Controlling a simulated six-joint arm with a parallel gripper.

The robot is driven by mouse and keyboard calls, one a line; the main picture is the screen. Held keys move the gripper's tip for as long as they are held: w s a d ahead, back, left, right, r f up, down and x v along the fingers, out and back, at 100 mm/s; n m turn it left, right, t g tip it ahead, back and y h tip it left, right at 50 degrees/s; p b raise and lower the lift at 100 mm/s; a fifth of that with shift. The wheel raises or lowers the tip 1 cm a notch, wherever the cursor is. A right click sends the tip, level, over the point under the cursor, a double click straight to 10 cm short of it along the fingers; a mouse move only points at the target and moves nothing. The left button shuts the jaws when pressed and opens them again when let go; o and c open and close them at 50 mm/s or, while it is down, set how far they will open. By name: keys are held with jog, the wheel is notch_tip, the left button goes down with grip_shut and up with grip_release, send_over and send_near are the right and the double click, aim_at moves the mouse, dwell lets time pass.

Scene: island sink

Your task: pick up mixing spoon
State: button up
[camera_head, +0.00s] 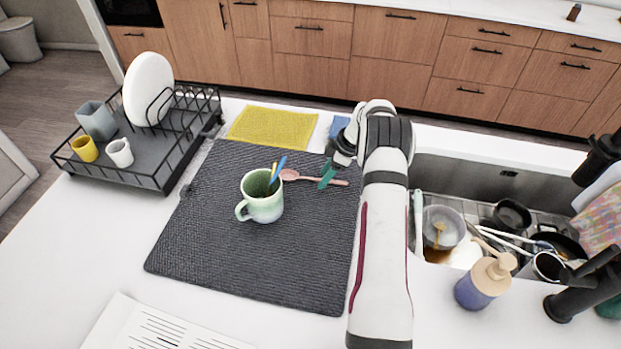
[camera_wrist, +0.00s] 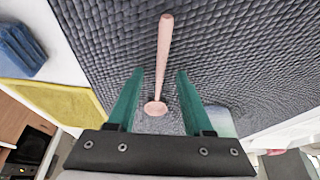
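The mixing spoon (camera_head: 291,175) is pinkish wood. It lies on the dark drying mat (camera_head: 240,270), just beyond the mug, with its bowl to the left and its handle to the right. In the wrist view the spoon (camera_wrist: 164,45) runs lengthwise between my two green fingers, its bowl toward the gripper base. My gripper (camera_head: 326,178) is open over the spoon's handle. The wrist view shows gaps between the fingers (camera_wrist: 160,73) and the spoon on both sides. I cannot tell how high the fingertips are above the mat.
A green mug (camera_head: 263,205) holding several utensils stands close to the spoon bowl. A yellow cloth (camera_head: 272,126) and a blue sponge (camera_head: 339,125) lie beyond. A dish rack (camera_head: 160,165) stands left; the cluttered sink (camera_head: 470,180) and soap bottle (camera_head: 485,284) are right. The front mat is clear.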

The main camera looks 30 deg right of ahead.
grip_shut()
